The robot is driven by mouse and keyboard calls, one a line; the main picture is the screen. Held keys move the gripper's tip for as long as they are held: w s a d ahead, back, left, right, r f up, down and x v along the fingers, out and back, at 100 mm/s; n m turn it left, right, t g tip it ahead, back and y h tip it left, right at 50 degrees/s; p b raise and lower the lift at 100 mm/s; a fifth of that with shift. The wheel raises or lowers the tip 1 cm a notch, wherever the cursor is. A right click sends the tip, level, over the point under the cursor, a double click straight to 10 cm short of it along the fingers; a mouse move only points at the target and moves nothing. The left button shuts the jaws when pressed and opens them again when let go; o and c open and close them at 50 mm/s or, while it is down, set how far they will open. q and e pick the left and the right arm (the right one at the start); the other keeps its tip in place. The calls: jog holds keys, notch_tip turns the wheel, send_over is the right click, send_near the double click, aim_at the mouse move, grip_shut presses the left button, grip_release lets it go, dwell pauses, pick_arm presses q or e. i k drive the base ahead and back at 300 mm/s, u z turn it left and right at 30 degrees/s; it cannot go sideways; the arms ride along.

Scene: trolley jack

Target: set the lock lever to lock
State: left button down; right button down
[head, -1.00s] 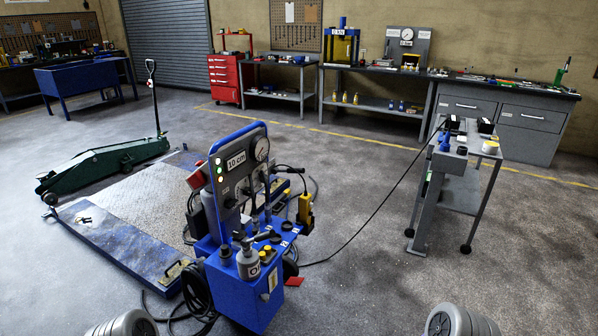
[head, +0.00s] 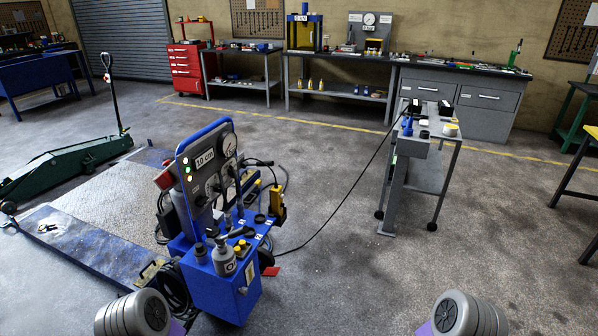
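A blue control cart (head: 225,285) stands left of centre on the floor. Its upright panel (head: 207,170) carries a "10 cm" display, a round gauge (head: 229,144), small lit lamps and a red part at its left edge. Dark levers (head: 231,172) show on and below the panel. They are too small to tell which is the lock lever or how it is set. The cart's top holds a grey bottle (head: 224,258), dark round caps and small labels. Only rounded grey links of my two arms show at the bottom edge; neither gripper is in view.
A blue platform (head: 95,238) and a green trolley jack (head: 65,167) lie left of the cart. A black cable runs from the cart to a grey wheeled table (head: 428,172) at right. Open floor lies between cart and table. Benches line the back wall.

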aim_at(260, 165)
jog(key=z, duration=0.6)
jog(key=i, duration=3.45)
jog(key=u, duration=3.35)
